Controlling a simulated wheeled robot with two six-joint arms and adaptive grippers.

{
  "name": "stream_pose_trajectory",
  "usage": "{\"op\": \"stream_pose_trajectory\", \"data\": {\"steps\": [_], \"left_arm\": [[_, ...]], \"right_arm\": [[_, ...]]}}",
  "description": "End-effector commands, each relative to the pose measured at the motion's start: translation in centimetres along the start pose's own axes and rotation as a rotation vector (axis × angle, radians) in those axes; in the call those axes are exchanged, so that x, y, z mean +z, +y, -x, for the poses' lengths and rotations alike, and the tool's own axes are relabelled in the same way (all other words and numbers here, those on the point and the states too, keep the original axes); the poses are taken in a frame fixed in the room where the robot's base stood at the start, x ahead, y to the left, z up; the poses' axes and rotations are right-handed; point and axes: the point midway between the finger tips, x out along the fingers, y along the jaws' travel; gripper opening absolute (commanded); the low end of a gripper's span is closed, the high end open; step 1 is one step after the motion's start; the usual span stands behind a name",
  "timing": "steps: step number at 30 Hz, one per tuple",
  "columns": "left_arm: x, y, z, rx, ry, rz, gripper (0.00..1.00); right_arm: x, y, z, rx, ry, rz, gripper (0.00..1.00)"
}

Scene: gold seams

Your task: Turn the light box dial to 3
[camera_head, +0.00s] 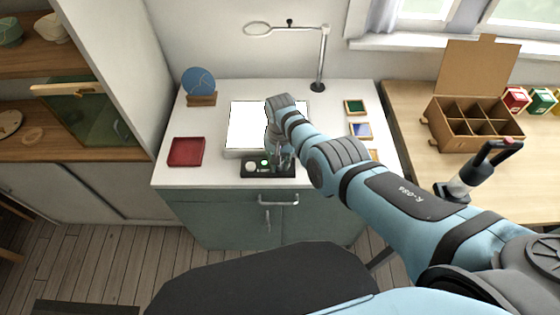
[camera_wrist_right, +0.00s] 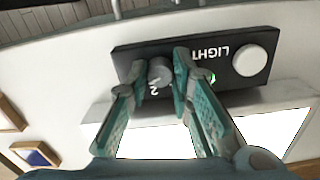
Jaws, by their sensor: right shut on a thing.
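The light box (camera_head: 250,128) stands on the white worktop with its panel lit bright white. Its black control strip (camera_head: 252,173) lies along the front edge, with a round white button, a lit green indicator and the word LIGHT. In the right wrist view the strip appears upside down, with the grey dial (camera_wrist_right: 160,72) and a numeral 2 beside it. My right gripper (camera_wrist_right: 160,75) is shut on the dial, one finger on each side. In the head view the right gripper (camera_head: 281,157) covers the dial. Which number the dial marks is unclear. My left gripper is out of view.
A red tray (camera_head: 187,152) lies left of the light box, and a blue disc (camera_head: 199,82) stands on a wooden holder behind. A ring-topped stand (camera_head: 318,80) is at the back. Small framed tiles (camera_head: 360,130) lie on the right. A cardboard divider box (camera_head: 470,125) is on the side table.

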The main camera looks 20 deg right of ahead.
Motion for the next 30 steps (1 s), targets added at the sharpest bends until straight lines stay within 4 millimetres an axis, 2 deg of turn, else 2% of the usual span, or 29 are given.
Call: {"op": "stream_pose_trajectory", "data": {"steps": [9, 22, 23, 24, 26, 30], "left_arm": [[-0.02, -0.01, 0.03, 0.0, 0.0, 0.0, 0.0], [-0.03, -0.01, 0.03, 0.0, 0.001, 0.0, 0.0], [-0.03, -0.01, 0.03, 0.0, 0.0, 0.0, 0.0], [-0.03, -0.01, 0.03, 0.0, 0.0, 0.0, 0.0], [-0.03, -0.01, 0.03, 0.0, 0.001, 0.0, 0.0], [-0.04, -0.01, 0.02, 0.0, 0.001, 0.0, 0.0]], "right_arm": [[-0.18, -0.07, 0.13, -0.002, 0.005, -0.087, 0.0], [-0.2, -0.06, 0.14, -0.002, 0.006, -0.095, 0.0], [-0.2, -0.06, 0.14, -0.002, 0.006, -0.095, 0.25], [-0.19, -0.06, 0.13, -0.002, 0.005, -0.095, 0.32], [-0.16, -0.05, 0.11, -0.002, 0.005, -0.094, 0.41], [-0.1, -0.04, 0.07, -0.001, 0.003, -0.094, 0.41]]}}
